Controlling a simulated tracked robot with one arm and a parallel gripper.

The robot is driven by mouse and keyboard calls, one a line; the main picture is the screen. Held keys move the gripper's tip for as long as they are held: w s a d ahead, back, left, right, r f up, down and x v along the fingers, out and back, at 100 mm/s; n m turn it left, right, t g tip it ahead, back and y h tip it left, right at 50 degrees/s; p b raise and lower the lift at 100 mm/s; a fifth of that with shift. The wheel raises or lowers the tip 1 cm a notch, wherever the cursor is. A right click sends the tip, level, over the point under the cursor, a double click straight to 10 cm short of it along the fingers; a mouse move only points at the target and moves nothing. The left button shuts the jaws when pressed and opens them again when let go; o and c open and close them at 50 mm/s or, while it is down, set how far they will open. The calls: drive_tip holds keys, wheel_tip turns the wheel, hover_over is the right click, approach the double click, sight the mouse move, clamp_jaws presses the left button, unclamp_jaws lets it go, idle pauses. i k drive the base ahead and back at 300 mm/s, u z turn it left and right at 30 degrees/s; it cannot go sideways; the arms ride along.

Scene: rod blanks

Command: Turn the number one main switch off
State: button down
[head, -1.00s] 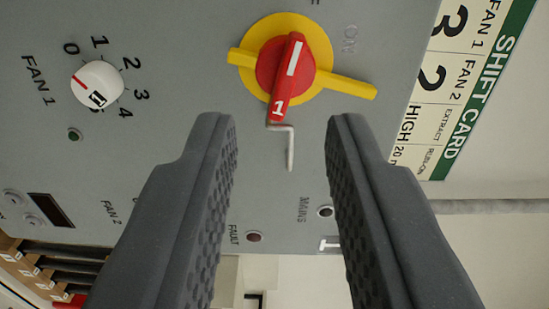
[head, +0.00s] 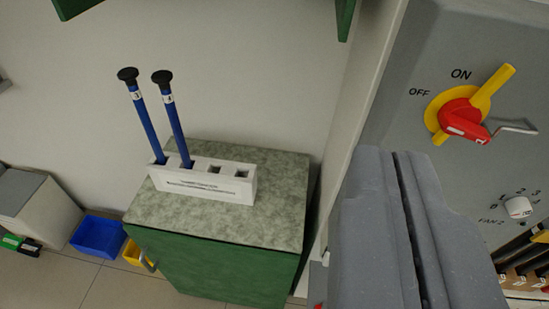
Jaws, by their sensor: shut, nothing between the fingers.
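A main switch (head: 462,112) with a red handle on a yellow plate and bar is on the grey panel at the upper right. ON is printed above it and OFF to its left. The red handle lies across the yellow bar, with a pale mark near its left end; no number on it is readable here. A bent metal wire (head: 515,126) sticks out at its right end. My gripper (head: 395,158) is shut and empty, in front of the panel's lower left part. It appears below and left of the switch, apart from it, and hides part of the panel.
A white FAN 2 knob (head: 518,207) is on the panel lower right. Left of the panel, a green cabinet (head: 215,265) bears a white rack (head: 225,184) with two blue rods (head: 145,120). A blue bin (head: 98,236) and a yellow bin (head: 135,255) stand on the floor.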

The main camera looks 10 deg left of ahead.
sight(461, 117)
drive_tip(key=k, duration=1.05)
drive_tip(key=u, duration=0.4)
drive_tip(key=i, duration=0.65)
drive_tip(key=z, duration=0.45)
